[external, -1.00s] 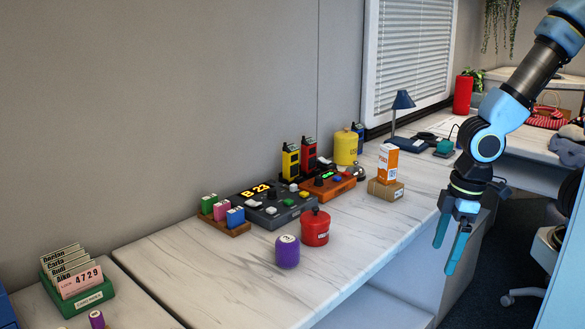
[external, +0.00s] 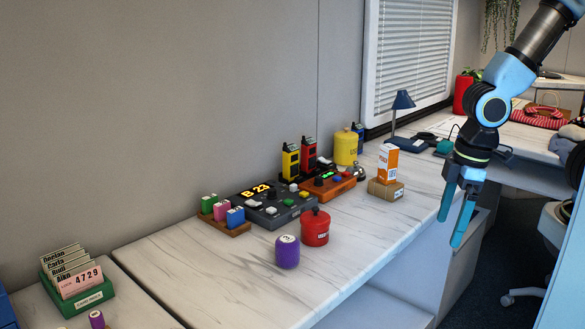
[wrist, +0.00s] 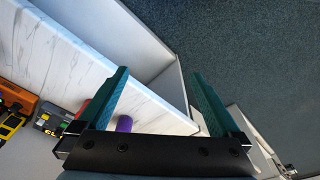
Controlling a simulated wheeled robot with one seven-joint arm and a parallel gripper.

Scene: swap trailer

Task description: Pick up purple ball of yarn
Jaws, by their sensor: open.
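The purple thing that best fits the task (external: 287,252) is a rounded upright cylinder with a pale disc on top. It stands on the marble-patterned counter near the front edge; no yarn strands can be made out. It also shows in the wrist view (wrist: 124,124), just right of the left finger. My gripper (external: 450,232) is open and empty, beyond the counter's front edge, to the right of the purple cylinder and well apart from it. In the wrist view the two fingers of my gripper (wrist: 160,73) are spread, with the shelf front and floor beyond.
A red canister (external: 315,227) stands close behind the purple cylinder. A grey control panel (external: 271,208) and an orange one (external: 328,186) lie behind. A box (external: 386,189) stands nearer my gripper. Another purple item (external: 96,319) is at lower left. The front counter strip is fairly clear.

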